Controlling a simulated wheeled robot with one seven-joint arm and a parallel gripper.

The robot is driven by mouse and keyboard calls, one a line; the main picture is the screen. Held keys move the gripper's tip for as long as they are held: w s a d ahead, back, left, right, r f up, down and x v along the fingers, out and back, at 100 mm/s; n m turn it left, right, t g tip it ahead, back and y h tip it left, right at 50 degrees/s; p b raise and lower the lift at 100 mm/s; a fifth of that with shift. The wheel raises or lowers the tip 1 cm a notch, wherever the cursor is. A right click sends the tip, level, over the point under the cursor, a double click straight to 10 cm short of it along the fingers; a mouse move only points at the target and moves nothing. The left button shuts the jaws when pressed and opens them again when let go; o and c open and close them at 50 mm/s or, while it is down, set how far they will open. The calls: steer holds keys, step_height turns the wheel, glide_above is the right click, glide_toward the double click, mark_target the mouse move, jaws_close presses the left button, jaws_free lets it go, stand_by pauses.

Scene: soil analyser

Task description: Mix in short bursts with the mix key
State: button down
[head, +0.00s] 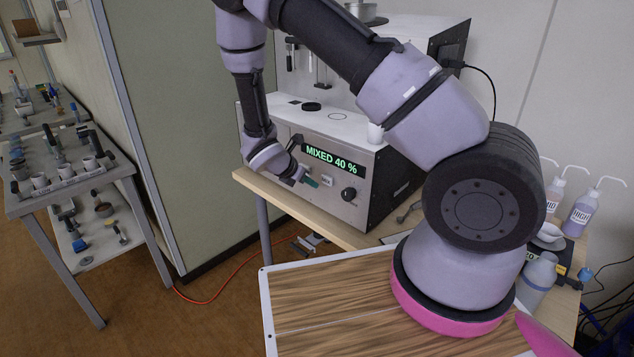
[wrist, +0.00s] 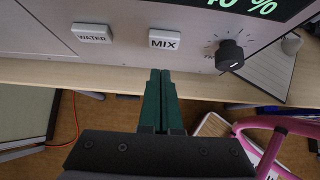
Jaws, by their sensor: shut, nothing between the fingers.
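The soil analyser (head: 345,207) stands on the bench, and its green display (head: 334,160) reads "MIXED 40 %". The white MIX key (wrist: 164,40) is on the front panel, and it also shows in the head view (head: 327,181). The WATER key (wrist: 92,33) is left of it, and a black knob (wrist: 230,55) is right of it. My gripper (wrist: 160,72) is shut and empty, its green fingertips just below the MIX key in the wrist view. A gap appears between the tips and the key. In the head view my gripper (head: 310,182) is in front of the panel, left of the MIX key.
The wooden bench (head: 262,184) has its front edge just below the panel. Wash bottles (head: 580,212) stand at the right. A side table (head: 72,195) with cups and tools is at the left. An orange cable (head: 215,300) lies on the floor.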

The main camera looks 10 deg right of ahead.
mark_target(326, 181)
steer(key=v, duration=0.9)
steer(key=shift+w, duration=0.1)
stand_by(1.1)
steer(key=s+a+f+t+h, duration=0.2)
steer(key=a+f+t+h, duration=0.1)
steer(key=f+h, duration=0.4)
steer(key=shift+s+f+t, duration=0.4)
steer(key=shift+f+t, duration=0.5)
steer(key=shift+f, duration=0.05)
steer(key=shift+a, duration=0.1)
steer(key=x, duration=1.4)
steer(key=shift+r, duration=0.25)
